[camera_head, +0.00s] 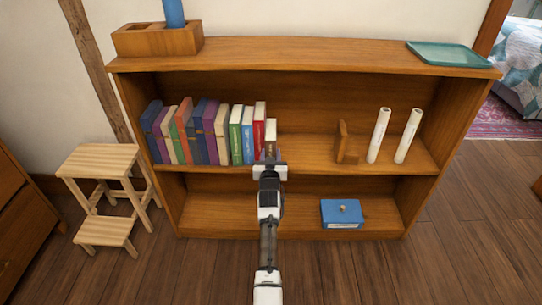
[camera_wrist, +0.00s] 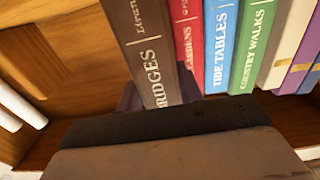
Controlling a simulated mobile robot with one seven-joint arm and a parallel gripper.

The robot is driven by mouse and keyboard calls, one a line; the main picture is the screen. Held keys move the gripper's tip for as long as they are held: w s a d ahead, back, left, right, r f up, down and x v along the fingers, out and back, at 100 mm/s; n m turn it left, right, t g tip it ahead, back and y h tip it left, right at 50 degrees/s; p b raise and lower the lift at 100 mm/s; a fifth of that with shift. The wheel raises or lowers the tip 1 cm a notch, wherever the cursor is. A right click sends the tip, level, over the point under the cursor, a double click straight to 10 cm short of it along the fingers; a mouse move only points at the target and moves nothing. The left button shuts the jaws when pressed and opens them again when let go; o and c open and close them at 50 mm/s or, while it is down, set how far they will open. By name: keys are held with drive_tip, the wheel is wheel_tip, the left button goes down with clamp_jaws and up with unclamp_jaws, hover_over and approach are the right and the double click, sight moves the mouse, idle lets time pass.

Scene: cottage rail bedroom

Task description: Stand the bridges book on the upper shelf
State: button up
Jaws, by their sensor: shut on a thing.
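The bridges book (camera_head: 271,132) is dark brown and upright at the right end of the book row on the upper shelf (camera_head: 310,148), close beside a red book (camera_head: 259,124). In the wrist view, the bridges book (camera_wrist: 150,55) shows its spine lettering, partly cut off, and leans slightly in the picture. My gripper (camera_head: 270,158) is in front of the shelf edge, shut on the lower part of this book. In the wrist view, my gripper (camera_wrist: 165,112) crosses below the spine and hides the book's bottom, so I cannot tell whether it touches the board.
A wooden bookend (camera_head: 345,143) and two white cylinders (camera_head: 379,135) stand further right on the upper shelf, with free room between. A blue box (camera_head: 342,214) is on the lower shelf. A teal tray (camera_head: 447,55) lies on top. A step stool (camera_head: 103,165) stands left.

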drive_tip(key=o, duration=1.3)
drive_tip(key=shift+r, duration=0.15)
drive_tip(key=s, duration=2)
drive_tip(key=shift+s, duration=0.4)
